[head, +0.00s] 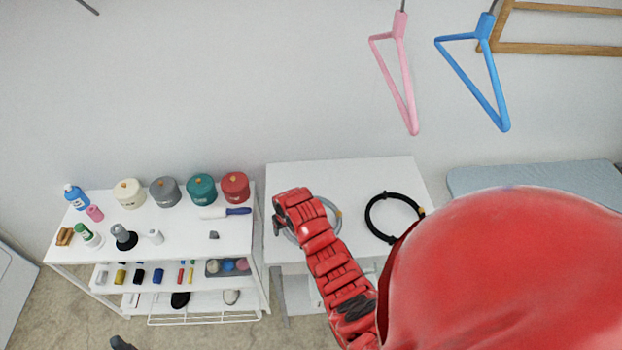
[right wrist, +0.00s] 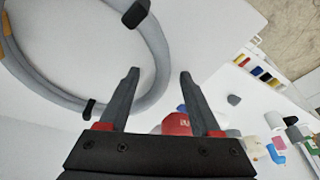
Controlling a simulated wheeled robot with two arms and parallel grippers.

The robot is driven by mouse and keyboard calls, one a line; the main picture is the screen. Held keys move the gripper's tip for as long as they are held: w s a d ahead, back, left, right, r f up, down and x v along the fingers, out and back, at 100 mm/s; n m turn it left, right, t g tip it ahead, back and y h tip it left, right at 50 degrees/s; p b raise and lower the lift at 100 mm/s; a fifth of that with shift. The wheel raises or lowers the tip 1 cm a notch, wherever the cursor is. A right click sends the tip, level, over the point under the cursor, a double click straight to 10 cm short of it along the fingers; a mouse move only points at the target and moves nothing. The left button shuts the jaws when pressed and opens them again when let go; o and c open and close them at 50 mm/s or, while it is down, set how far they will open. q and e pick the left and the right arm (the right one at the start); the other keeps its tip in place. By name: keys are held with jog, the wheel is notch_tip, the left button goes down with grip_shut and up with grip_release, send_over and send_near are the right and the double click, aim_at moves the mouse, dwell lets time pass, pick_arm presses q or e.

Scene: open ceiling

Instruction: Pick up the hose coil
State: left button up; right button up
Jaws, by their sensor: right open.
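A grey hose coil (head: 333,208) lies on the white table, partly hidden by my red right arm in the head view. In the right wrist view the hose coil (right wrist: 72,103) shows as a thick grey ring with dark clips. My right gripper (head: 277,226) is over the coil's left side. In the right wrist view the gripper (right wrist: 160,74) is open, and part of the hose shows between its dark fingers. I cannot tell whether they touch it. No left gripper can be made out.
A black coil (head: 371,222) lies to the right on the same white table (head: 385,172). A white shelf (head: 180,240) with pots and bottles stands to the left. Pink (head: 408,95) and blue (head: 470,37) hangers hang above. A large red part of mine blocks the lower right.

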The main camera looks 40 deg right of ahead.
grip_shut()
dwell(1.4)
